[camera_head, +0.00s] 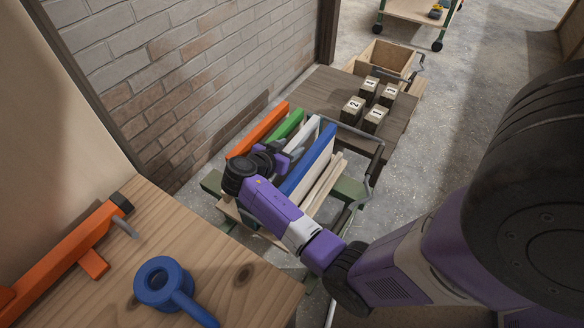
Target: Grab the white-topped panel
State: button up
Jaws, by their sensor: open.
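The white-topped panel (307,133) stands on edge in a low cart (253,217), between a green panel (287,125) and a blue panel (311,160). Its lower part is hidden by its neighbours and my arm. An orange panel (258,130) stands at the far left of the row. My gripper (283,152) is open at the near end of the panels, close to the white-topped one. I cannot tell whether its fingers are around the panel or touching it.
Bare wooden boards (322,186) lean right of the blue panel, beside the cart's metal handle (374,165). Behind are numbered blocks (352,107) on a dark wooden platform (335,89). A brick wall (185,70) is close left. A bench (225,270) with a blue ring-ended tool (157,281) and orange clamp (65,255) is in front.

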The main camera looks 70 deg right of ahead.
jog(key=shift+d, duration=0.1)
jog(key=shift+c, duration=0.2)
grip_shut()
dwell(1.1)
jog(key=shift+r, duration=0.15)
